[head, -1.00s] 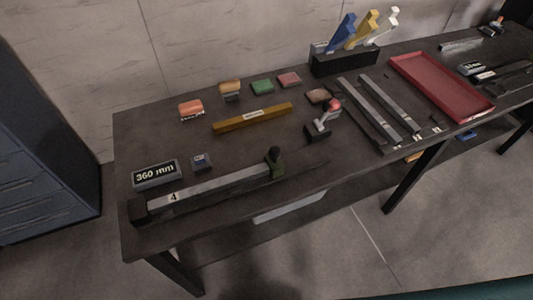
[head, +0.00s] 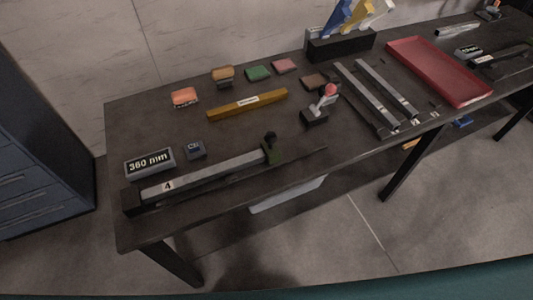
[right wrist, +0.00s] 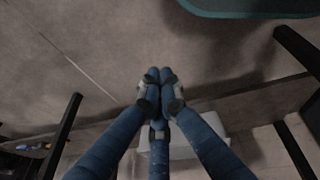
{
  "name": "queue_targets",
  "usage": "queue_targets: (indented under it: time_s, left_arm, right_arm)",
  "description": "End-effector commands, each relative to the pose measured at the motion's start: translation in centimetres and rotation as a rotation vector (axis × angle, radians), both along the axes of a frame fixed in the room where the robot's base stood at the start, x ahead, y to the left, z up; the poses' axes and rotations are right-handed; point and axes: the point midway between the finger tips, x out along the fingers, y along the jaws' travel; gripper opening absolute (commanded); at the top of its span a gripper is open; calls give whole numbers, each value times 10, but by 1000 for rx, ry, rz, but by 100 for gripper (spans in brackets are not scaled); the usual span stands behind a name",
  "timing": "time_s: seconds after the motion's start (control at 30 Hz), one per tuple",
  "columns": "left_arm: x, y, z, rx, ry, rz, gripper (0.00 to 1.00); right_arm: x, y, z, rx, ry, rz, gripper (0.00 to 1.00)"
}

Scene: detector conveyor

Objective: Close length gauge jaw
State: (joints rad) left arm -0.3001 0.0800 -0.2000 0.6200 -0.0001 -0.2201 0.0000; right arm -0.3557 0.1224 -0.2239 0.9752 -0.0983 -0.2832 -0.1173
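The length gauge lies along the near left of the table. A display (head: 149,162) behind the gauge reads 360 mm. In the right wrist view my right gripper (right wrist: 159,74) has its blue fingertips together, with nothing seen between them, over the floor. My left gripper is not in view.
The table (head: 190,225) also holds a yellow bar (head: 247,104), a red-knobbed device (head: 321,105), two more grey bars (head: 387,88), a red tray (head: 440,70), a dark holder (head: 340,45) and several coloured blocks. The table's front edge and legs border open floor.

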Motion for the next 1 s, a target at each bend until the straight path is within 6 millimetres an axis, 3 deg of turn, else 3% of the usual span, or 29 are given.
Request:
queue_targets:
  time_s: [0.03,0.2,0.27,0.4,0.5,0.7,0.77,1.0]
  left_arm:
    - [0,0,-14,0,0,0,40]
    - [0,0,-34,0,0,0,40]
    - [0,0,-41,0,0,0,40]
    - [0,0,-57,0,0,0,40]
    - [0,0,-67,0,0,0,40]
    - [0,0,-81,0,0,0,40]
    - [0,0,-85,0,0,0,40]
    - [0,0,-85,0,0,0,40]
  right_arm:
    - [33,5,10,-15,-71,63,0]
    - [121,25,80,-90,-291,259,0]
    - [147,33,111,-123,-370,321,0]
    - [194,51,192,-209,-552,445,0]
    - [214,62,251,-270,-667,508,0]
    - [229,74,347,-371,-840,580,0]
    - [230,76,373,-398,-886,592,0]
    - [222,139,437,-593,-1205,914,0]
